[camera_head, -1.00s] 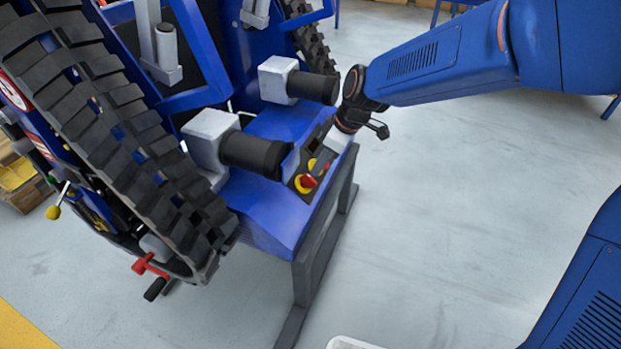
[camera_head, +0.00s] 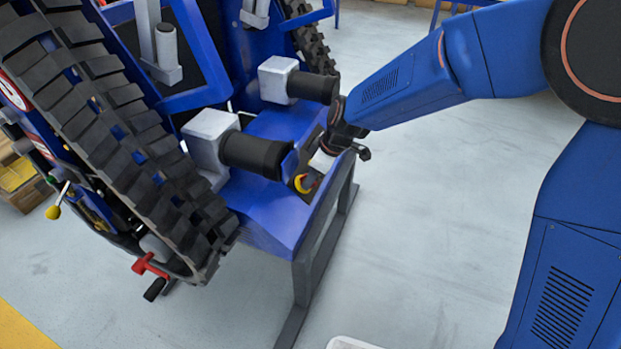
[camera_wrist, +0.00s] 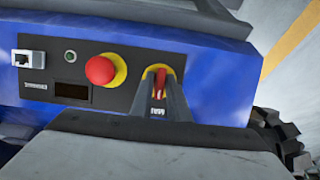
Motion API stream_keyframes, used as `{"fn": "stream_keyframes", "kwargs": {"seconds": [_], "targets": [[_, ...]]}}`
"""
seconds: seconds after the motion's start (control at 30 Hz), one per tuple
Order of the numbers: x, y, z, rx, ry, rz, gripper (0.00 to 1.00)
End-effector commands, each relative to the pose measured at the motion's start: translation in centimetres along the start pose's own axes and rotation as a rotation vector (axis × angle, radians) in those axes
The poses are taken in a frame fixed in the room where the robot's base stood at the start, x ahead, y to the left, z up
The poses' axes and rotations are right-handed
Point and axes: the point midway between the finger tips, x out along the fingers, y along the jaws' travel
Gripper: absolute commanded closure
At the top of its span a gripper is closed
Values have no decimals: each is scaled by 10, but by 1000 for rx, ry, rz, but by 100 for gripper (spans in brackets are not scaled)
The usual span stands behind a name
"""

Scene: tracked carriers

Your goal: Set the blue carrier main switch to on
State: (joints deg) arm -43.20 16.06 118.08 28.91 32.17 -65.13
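The main switch (camera_wrist: 160,84) has a red handle on a yellow plate at the right end of the dark control panel (camera_wrist: 118,102) in the wrist view. The handle looks upright along the panel. My gripper (camera_wrist: 161,78) points at the switch, its dark fingers one on each side of the handle, with a narrow gap showing between them. Contact cannot be made out. In the head view my gripper (camera_head: 314,175) reaches down to the panel on the blue carrier (camera_head: 262,212) and hides the switch there.
A red emergency-stop button (camera_wrist: 99,70) on a yellow base sits close left of the switch. A socket (camera_wrist: 28,59) is further left. Black rollers (camera_head: 254,155) and a rubber track (camera_head: 120,130) stand left of my gripper. The floor at right is clear.

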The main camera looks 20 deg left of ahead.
Motion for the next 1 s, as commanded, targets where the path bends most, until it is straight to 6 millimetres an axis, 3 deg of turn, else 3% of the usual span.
{"fn": "stream_keyframes", "kwargs": {"seconds": [0.47,1.0], "targets": [[0,0,0,41,0,-13,100],[0,3,0,440,0,-137,100]]}}
